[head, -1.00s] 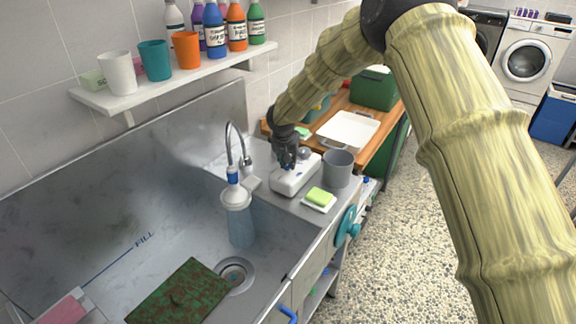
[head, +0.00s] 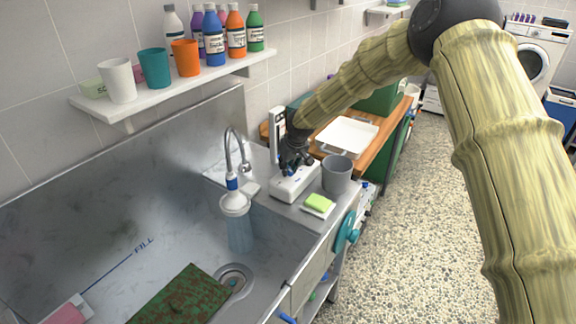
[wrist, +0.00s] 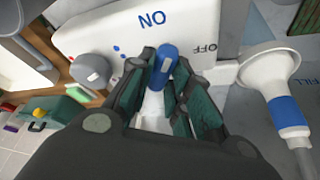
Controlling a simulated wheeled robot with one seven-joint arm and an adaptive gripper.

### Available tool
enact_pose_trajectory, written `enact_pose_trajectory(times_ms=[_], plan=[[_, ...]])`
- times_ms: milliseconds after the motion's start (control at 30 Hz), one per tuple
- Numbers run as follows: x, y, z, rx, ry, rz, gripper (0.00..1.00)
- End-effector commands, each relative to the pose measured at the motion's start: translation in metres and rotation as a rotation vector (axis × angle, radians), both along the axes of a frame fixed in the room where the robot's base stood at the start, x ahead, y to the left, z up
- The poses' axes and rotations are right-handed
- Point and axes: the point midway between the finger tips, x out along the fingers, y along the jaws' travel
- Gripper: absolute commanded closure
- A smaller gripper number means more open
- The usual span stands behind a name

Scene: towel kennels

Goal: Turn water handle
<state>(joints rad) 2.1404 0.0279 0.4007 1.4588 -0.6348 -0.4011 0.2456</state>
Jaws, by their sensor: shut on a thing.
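The water handle is a lever with a white stem and a blue tip (wrist: 163,62). It stands on a white box (wrist: 190,28) marked ON and OFF, and its tip points between the two words. The white box also shows in the head view (head: 295,183), on the ledge at the sink's right end. My gripper (wrist: 157,95) is around the lever, with a finger on each side, shut on it. In the head view my gripper (head: 292,165) hides most of the lever. A bluish column of water (head: 240,232) shows under the white spray head (head: 235,204).
A grey cup (head: 337,174) and a green sponge (head: 319,202) stand close right of the box. A white upright panel (head: 277,125) stands behind my gripper. The steel sink (head: 110,225) lies left. A shelf (head: 165,88) with cups and bottles hangs above it.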

Motion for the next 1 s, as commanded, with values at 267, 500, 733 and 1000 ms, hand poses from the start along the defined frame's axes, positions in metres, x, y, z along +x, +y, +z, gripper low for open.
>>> enact_pose_trajectory(times_ms=[267,500,733,1000], plan=[[-0.0020,-0.0008,-0.0034,-0.003,0.006,0.022,1.00],[-0.0022,-0.0009,-0.0036,-0.003,0.006,0.022,1.00],[-0.0014,-0.0007,-0.0025,-0.002,0.005,0.021,0.59],[-0.0010,-0.0007,0.0005,-0.001,0.002,0.021,0.59]])
